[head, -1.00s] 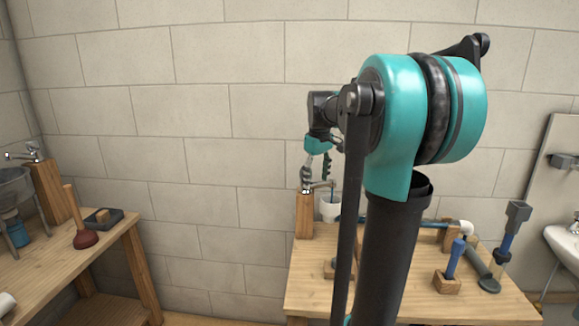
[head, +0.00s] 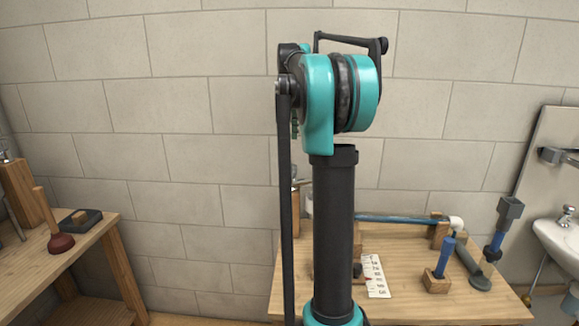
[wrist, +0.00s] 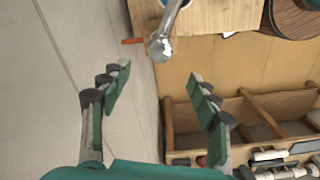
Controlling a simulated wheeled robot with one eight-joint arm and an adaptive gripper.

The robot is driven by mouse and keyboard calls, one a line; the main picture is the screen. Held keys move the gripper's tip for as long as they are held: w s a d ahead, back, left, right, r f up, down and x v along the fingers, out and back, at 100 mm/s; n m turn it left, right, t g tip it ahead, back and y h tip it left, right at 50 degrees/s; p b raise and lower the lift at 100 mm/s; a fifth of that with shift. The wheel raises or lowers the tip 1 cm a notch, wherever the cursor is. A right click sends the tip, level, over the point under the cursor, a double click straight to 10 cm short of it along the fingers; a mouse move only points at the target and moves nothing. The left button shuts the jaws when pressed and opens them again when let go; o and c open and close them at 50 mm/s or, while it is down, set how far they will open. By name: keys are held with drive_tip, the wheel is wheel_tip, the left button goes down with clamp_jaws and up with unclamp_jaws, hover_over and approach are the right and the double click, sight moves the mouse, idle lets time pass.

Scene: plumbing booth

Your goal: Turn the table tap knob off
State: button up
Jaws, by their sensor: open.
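In the wrist view, the metal table tap (wrist: 165,35) is at the top centre, with a rounded end and a small orange piece (wrist: 132,41) beside it. It stands by a wooden block (wrist: 215,15). My gripper (wrist: 160,82) is open and empty, with its fingers apart below the tap in the picture and touching nothing. In the head view, my arm hides most of the tap; only a bit of metal (head: 297,183) shows, and the gripper is almost wholly hidden behind the arm.
A wooden table (head: 410,300) carries a blue pipe (head: 395,218), a blue-handled tool (head: 445,258) and a white card (head: 374,276). A sink (head: 562,240) is at right. A left table (head: 85,255) holds a plunger (head: 60,243). A compartmented wooden shelf (wrist: 250,105) shows in the wrist view.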

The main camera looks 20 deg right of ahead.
sight(290, 165)
wheel_tip(290, 165, down, 11)
idle(0.4)
drive_tip(key=c, duration=1.2)
